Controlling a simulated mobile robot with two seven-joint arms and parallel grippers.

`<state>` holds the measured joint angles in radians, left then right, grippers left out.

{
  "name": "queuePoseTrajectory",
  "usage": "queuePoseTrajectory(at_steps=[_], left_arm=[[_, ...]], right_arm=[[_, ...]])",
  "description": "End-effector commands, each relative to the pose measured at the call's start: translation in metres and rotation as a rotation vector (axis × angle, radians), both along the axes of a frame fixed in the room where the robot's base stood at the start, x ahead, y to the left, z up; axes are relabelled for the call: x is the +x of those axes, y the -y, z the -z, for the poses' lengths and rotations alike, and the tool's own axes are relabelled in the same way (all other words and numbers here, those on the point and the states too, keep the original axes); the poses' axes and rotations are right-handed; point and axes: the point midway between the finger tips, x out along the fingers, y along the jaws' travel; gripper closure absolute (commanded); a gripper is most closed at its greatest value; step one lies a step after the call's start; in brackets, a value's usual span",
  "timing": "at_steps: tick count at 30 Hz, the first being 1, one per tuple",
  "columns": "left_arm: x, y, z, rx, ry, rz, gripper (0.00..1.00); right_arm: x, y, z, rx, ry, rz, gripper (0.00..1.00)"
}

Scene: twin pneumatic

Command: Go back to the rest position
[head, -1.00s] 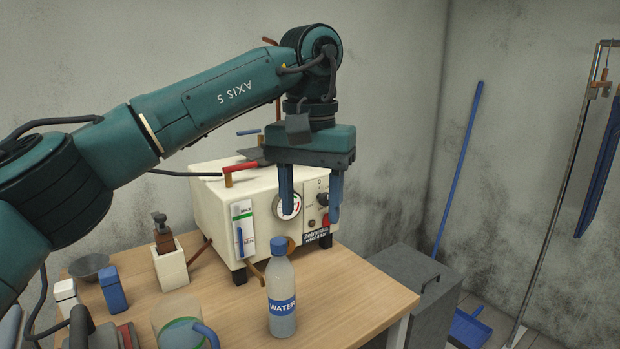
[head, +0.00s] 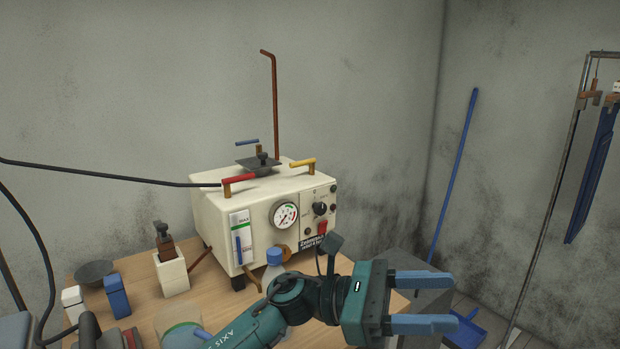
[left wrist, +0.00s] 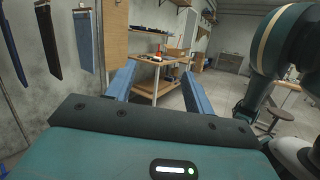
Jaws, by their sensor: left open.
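My left gripper (head: 425,300) is at the lower right of the head view, in front of the table's right end. Its two blue fingers are apart with nothing between them, pointing right. In the left wrist view the same open fingers (left wrist: 160,88) point out over the room, with no object between them. My left arm comes up from the bottom of the head view and hides part of the table. My right gripper is not in view.
A cream machine (head: 262,215) with a gauge stands on the wooden table (head: 140,290). A water bottle (head: 273,266) is partly hidden behind my left arm. A grey cabinet (head: 425,268), blue broom (head: 455,170) and dustpan (head: 467,328) are at right. A stool (left wrist: 272,118) stands in the room.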

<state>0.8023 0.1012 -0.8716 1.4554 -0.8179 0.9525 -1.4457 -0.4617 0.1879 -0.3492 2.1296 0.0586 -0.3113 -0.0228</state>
Motion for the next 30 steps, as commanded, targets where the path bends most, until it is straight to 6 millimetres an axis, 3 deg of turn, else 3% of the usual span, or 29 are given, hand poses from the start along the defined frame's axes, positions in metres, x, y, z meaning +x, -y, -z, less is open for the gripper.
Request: queuePoseTrajectory(at_steps=[1,5,8,12,17,18,22,23,27,30], left_arm=[[0.006,-0.009,0.000,-0.060,-0.211,-0.045,0.47],[0.031,-0.042,0.012,-0.211,-0.749,-0.134,0.47],[0.049,-0.077,0.040,-0.341,-1.165,-0.180,0.47],[0.058,-0.134,0.102,-0.559,-1.729,-0.221,0.47],[0.029,-0.202,0.191,-0.883,-2.327,-0.242,0.47],[0.014,-0.217,0.212,-0.978,-2.458,-0.244,0.47],[-0.037,-0.257,0.268,-1.279,-2.790,-0.248,0.47],[-0.049,-0.264,0.277,1.332,2.820,0.247,0.47],[-0.090,-0.285,0.304,1.332,2.547,0.213,0.47],[-0.104,-0.291,0.312,1.332,2.460,0.202,0.47]], right_arm=[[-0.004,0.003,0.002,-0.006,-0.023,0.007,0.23],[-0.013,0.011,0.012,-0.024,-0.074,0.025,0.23],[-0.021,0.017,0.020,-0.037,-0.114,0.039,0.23],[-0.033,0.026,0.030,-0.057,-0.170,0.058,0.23],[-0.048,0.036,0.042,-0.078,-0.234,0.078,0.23],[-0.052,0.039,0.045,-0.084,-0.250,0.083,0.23],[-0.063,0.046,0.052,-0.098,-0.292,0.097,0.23],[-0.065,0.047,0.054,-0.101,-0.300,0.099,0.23],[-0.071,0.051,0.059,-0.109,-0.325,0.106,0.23],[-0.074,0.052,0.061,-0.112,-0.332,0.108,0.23]])
